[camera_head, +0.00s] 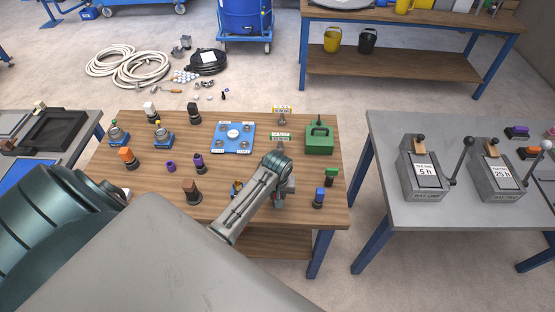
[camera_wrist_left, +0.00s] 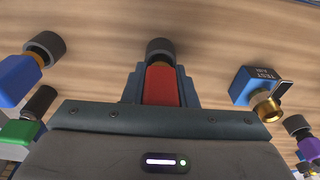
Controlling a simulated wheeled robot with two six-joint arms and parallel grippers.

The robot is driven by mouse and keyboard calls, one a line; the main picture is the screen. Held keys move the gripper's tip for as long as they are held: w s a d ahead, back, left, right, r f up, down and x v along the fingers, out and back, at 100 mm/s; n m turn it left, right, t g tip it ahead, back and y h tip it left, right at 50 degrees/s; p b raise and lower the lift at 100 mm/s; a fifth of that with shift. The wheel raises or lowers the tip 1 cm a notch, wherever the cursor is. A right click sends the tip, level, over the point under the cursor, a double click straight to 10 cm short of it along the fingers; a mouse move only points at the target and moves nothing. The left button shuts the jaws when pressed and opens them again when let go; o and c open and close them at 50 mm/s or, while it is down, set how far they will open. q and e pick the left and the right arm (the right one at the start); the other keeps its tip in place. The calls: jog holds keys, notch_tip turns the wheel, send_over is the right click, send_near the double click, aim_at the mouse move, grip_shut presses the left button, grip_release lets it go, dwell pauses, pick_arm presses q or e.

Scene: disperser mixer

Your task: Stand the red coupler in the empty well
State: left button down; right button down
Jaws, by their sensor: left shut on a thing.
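The red coupler (camera_wrist_left: 162,85), with a dark cap at one end, is between the fingers of my left gripper (camera_wrist_left: 160,88) in the left wrist view. The gripper is shut on it. In the head view the left gripper (camera_head: 278,199) is over the front right of the wooden table, and I cannot make out the coupler there. A blue plate (camera_head: 219,147) with several round fittings and a white centre disc lies at the table's back middle. I cannot tell which of its fittings, if any, is an empty well. My right gripper is not in view.
A blue coupler (camera_head: 318,199) and a green one (camera_head: 331,176) stand right of the gripper. A blue test block with a brass valve (camera_wrist_left: 264,100) is close on its other side. A green box (camera_head: 319,141) stands at the back right. Brown (camera_head: 191,191) and orange (camera_head: 127,156) couplers stand left.

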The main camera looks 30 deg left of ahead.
pick_arm(q)
jog(key=c, duration=1.3)
grip_release()
jog(key=shift+f, duration=0.1)
jog(key=shift+o, duration=0.7)
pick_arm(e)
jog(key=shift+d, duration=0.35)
pick_arm(q)
jog(key=shift+r, duration=0.3)
jog(key=r+b, duration=0.1)
jog(key=r, duration=0.3)
jog(key=r+b, duration=0.1)
jog(key=r, duration=0.2)
jog(key=s+r+b, duration=0.1)
jog(key=r, duration=0.3)
jog(key=shift+d+r+b, duration=0.3)
jog(key=shift+d+b, duration=0.05)
jog(key=shift+s+r, duration=0.1)
jog(key=shift+r, duration=0.4)
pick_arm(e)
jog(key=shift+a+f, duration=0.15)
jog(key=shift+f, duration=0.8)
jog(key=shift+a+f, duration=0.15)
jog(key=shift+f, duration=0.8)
